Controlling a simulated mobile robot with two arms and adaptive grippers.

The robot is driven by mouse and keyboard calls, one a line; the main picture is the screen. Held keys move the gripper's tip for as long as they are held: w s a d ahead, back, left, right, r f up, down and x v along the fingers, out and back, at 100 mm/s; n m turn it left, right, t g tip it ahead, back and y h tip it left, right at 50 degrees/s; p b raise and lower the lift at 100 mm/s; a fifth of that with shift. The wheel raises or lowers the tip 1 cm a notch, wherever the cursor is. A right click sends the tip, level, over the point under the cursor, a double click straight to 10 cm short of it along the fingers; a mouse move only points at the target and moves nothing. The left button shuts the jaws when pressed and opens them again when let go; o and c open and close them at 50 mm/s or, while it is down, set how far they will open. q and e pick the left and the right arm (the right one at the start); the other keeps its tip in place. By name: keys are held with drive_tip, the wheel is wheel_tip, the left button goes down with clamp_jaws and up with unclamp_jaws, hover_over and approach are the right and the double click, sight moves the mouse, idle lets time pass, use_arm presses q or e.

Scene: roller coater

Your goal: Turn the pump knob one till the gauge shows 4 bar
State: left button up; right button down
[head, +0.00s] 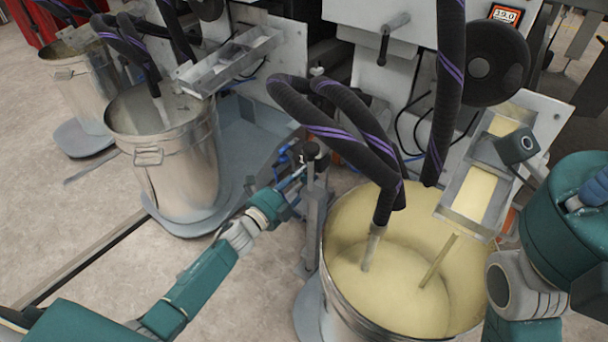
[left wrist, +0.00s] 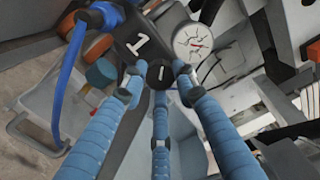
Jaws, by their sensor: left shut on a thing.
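The pump (left wrist: 128,25) shows in the left wrist view as a dark body with a white number 1. Its black knob (left wrist: 160,76) with a white mark sits between the fingertips. A round white gauge (left wrist: 193,42) with red on its face is just right of the knob; its reading is too small to tell. My left gripper (left wrist: 159,84) has its blue fingers shut on the knob from several sides. In the head view the left gripper (head: 294,182) reaches the pump beside a grey post, and the knob is hidden there.
A steel drum of cream-coloured liquid (head: 335,285) stands right of the left gripper, with dark hoses (head: 372,140) hanging into it. Another steel drum (head: 180,165) stands to the left. A blue hose (left wrist: 68,75) runs beside the pump. Open floor (head: 60,215) lies at the left.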

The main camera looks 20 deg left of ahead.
use_arm(q)
drive_tip(key=o, duration=1.1)
drive_tip(key=shift+s+d, duration=0.15)
drive_tip(key=shift+d, duration=0.2)
drive_tip(key=shift+o, duration=0.2)
drive_tip(key=shift+a, duration=0.1)
drive_tip(key=v, duration=1.2)
